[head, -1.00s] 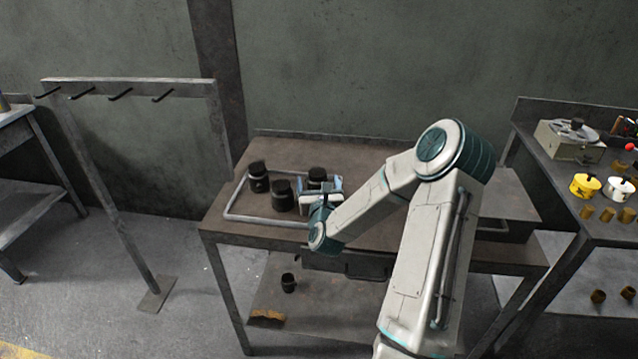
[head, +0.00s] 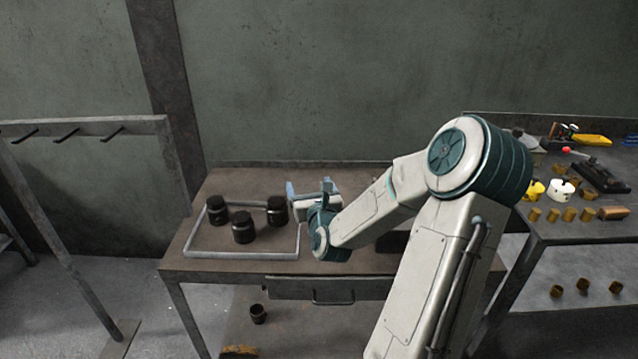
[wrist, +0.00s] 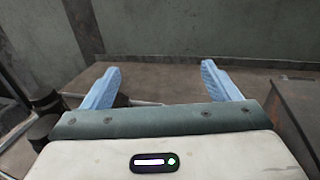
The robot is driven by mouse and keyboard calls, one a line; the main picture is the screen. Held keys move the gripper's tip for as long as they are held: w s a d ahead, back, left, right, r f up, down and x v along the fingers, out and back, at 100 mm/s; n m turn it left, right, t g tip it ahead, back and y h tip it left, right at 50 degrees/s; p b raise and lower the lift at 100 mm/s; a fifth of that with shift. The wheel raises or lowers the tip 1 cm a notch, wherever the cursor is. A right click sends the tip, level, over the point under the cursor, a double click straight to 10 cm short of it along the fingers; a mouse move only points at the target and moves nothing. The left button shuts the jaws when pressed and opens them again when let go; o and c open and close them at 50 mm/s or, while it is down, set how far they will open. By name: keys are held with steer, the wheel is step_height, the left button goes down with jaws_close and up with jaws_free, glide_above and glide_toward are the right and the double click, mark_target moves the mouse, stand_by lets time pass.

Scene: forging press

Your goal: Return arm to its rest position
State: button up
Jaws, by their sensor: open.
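My gripper (head: 308,188) is in the head view at the end of my white and teal arm, above the steel table (head: 345,258). It is open and empty. In the wrist view its two blue fingers (wrist: 160,85) stand wide apart with nothing between them. The arm is folded at the elbow, with the gripper just right of three dark jars. The nearest jar (head: 277,210) is close to the gripper and apart from it. The other two jars, one in front (head: 243,228) and one at the left (head: 217,209), stand upright inside a grey frame (head: 240,254).
A hook rack (head: 85,127) stands at the left. A bench (head: 580,230) at the right holds brass pieces, a white pot (head: 561,189) and tools. A small dark cup (head: 258,314) sits on the table's lower shelf. The wall is close behind the table.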

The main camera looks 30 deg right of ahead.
steer(key=shift+s+d+r, duration=0.7)
steer(key=shift+s+d, duration=0.1)
steer(key=shift+s, duration=0.1)
steer(key=s+a+f+n+g+y+p, duration=0.15)
steer(key=a+n+g, duration=0.25)
steer(key=a+n, duration=0.5)
steer(key=s+a+f+n+g+y+p, duration=0.1)
steer(key=s+a+n+g+y, duration=0.2)
steer(key=a+n, duration=0.6)
steer(key=s+a+r+n+g+p, duration=0.1)
steer(key=s+a+r+n+g, duration=0.2)
steer(key=s+n, duration=0.7)
steer(key=s+a+r+n+g+y+p, duration=0.1)
steer(key=s+a+r+n+g, duration=0.3)
steer(key=s+n, duration=0.6)
steer(key=shift+a+r+n, duration=0.2)
steer(key=shift+a+n, duration=0.35)
steer(key=shift+n, duration=0.25)
